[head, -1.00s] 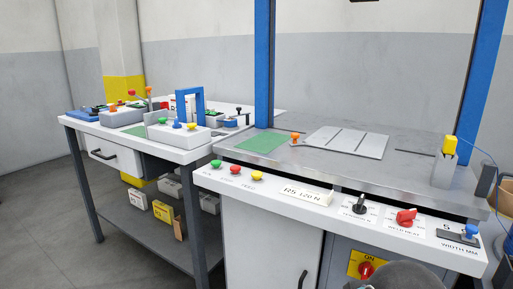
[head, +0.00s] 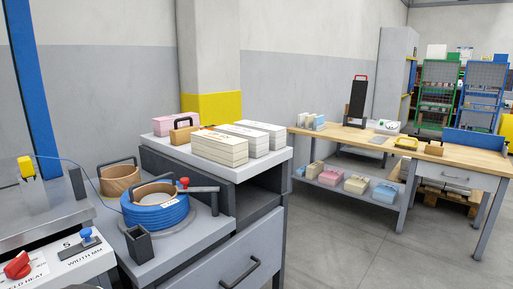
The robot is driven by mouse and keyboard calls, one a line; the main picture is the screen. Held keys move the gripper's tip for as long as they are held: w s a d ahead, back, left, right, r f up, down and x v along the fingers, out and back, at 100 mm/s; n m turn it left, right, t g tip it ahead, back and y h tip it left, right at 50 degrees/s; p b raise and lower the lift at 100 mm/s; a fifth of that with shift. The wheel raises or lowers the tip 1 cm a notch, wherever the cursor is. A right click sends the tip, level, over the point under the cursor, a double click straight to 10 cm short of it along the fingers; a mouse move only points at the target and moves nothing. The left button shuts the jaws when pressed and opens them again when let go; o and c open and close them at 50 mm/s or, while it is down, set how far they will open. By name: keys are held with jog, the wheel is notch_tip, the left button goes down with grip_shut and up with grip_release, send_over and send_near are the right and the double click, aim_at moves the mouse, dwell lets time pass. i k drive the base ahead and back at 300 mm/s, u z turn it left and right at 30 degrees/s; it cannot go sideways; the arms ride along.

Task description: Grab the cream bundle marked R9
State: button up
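Several cream bundles are in the head view. A cream bundle with an orange-red mark on top (head: 219,149) lies at the front of the white cabinet top (head: 287,156). My gripper is not in view.
A blue strap coil (head: 156,210) stands at the near left. The wooden table (head: 468,161) is at the right. Grey floor (head: 330,245) between is clear.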

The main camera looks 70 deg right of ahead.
aim_at(232, 152)
jog(key=z, duration=1.9)
jog(key=k, duration=0.6)
jog(key=z, duration=0.2)
jog(key=i, duration=1.05)
jog(key=u, duration=0.85)
